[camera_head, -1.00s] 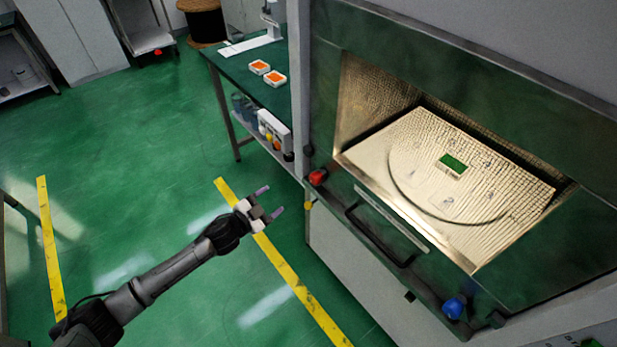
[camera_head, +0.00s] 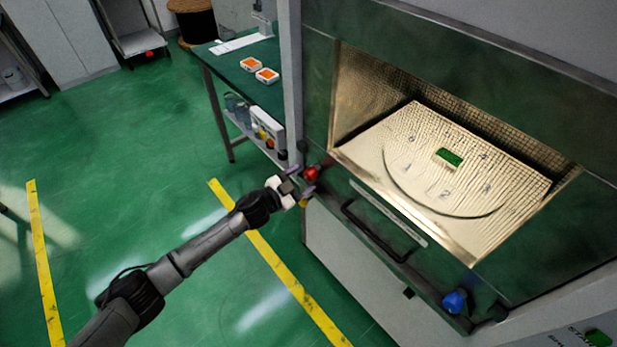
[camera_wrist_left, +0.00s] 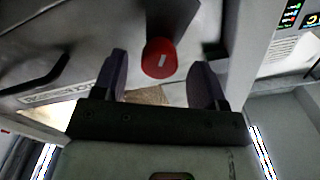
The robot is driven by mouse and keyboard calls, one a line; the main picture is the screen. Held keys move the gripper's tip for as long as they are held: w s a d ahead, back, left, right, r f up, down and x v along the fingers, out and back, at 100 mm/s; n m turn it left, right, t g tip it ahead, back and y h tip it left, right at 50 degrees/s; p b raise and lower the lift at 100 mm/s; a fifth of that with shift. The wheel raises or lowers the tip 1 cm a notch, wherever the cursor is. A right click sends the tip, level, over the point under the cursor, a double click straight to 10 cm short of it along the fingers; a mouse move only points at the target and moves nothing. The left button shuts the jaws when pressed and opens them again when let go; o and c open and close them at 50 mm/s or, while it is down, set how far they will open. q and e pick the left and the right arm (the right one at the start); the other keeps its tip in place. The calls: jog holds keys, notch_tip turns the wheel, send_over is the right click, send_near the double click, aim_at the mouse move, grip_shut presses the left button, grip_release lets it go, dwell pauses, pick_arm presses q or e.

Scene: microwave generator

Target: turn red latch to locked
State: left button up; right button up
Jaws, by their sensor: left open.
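The red latch (camera_head: 311,173) is a red knob at the left front corner of the microwave chamber, near the left end of the door handle. In the left wrist view the red latch (camera_wrist_left: 159,58) shows as a round red face with a short white mark. My left gripper (camera_head: 301,180) is open at the latch. In the left wrist view its fingers (camera_wrist_left: 160,82) stand on either side of the latch, with gaps visible on both sides. My right gripper is not in view.
The black door handle (camera_head: 372,231) runs along the chamber front, with a blue knob (camera_head: 455,302) at its right. A green block (camera_head: 450,157) lies inside the chamber. A green bench (camera_head: 240,68) stands behind on the left. The floor at left is clear.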

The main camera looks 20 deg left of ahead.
pick_arm(q)
jog(key=shift+b+x, duration=0.3)
jog(key=shift+x, duration=1.05)
jog(key=c, duration=0.9)
